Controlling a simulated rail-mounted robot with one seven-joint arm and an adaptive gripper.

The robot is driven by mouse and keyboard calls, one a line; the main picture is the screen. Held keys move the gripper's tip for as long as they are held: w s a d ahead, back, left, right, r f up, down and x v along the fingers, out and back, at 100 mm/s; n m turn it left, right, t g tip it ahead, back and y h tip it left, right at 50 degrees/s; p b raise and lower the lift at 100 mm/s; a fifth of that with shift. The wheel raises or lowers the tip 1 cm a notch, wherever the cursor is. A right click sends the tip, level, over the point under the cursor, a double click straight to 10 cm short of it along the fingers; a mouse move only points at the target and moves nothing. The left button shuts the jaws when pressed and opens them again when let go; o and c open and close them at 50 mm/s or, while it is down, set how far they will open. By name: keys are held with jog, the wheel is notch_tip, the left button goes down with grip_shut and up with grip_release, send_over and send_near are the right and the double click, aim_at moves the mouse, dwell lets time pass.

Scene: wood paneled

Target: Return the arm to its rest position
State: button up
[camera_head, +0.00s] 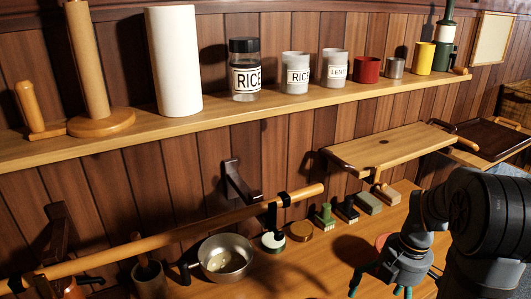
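My gripper (381,287) is at the lower right of the head view, low over the wooden counter (310,265). Its teal-tipped fingers are spread apart, and I see nothing between them. My dark arm bends down to it from the right edge. A red-pink round thing (380,241) shows partly behind the gripper; the rest of it is hidden.
A shelf (230,112) holds jars, cups and a white roll (174,62). A wooden rail (180,232) runs above a metal pan (226,258). Stamps and blocks (368,203) line the wall. A small raised shelf (390,145) and dark tray (490,138) are right.

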jog(key=a, duration=0.1)
jog(key=w+a+f, duration=0.1)
jog(key=a, duration=0.1)
jog(key=w+a+f, duration=0.1)
jog(key=shift+w+a+f+b, duration=0.15)
jog(key=shift+a+b, duration=0.05)
jog(key=shift+b, duration=0.2)
jog(key=shift+a, duration=0.1)
